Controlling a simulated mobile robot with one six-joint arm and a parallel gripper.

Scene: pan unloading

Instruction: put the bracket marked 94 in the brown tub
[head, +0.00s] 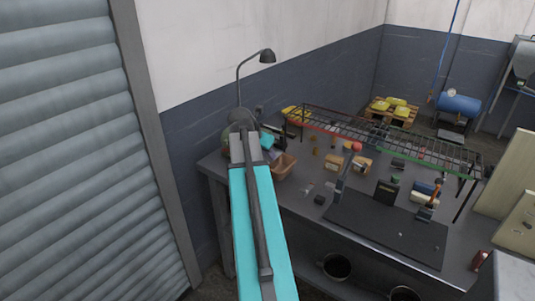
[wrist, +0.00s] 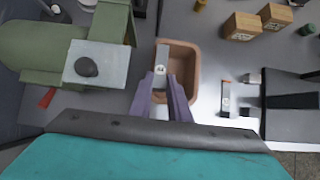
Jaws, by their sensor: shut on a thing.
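The brown tub (wrist: 192,57) is below my gripper in the wrist view; in the head view the brown tub (head: 286,167) stands on the bench just right of my arm. My gripper (wrist: 161,78) has purple fingers shut on a grey bracket (wrist: 161,57). The bracket appears over the left part of the tub's opening; I cannot tell how high it is. It bears a small dark mark that is too small to read. In the head view my arm hides the fingers and the bracket.
A green machine (wrist: 110,25) with a pale plate stands close left of the tub. Another grey bracket (wrist: 226,100) lies right of it. A wire rack (head: 390,138) spans the bench's back. A dark mat (head: 385,232) lies in front.

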